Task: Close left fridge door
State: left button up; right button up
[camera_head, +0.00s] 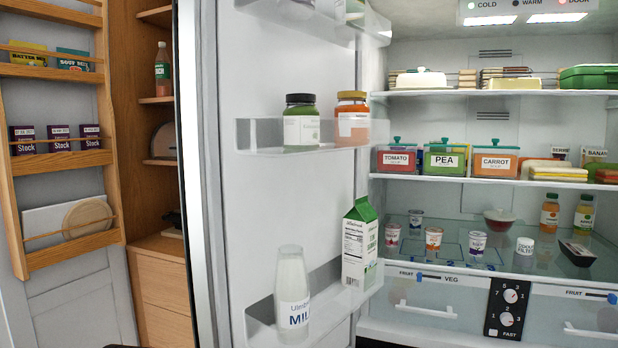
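The left fridge door (285,205) stands open in the head view, its inner side facing me. Its upper rack holds a green jar (301,125) and an orange jar (352,118). Its lower rack holds a milk bottle (292,298) and a green-topped carton (360,245). The door's outer face is turned away to the left and hidden. Neither of my grippers shows in this view.
To the left stands a wooden cupboard (160,262) with shelves and drawers. Its open door (70,180) carries wooden racks with boxes, plates and boards. Inside the fridge are shelves with containers, cups and bottles, above clear drawers (430,300).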

aim_at(245, 196)
jog(key=i+j+z, duration=0.4)
jog(key=j, duration=0.3)
jog(key=i+j+z, duration=0.15)
jog(key=j+z, duration=0.3)
jog(key=j, duration=0.25)
jog(key=i+j+z, duration=0.1)
jog(key=j+z, duration=0.3)
jog(key=j, duration=0.4)
jog(key=j+z, duration=0.4)
jog(key=j, duration=0.45)
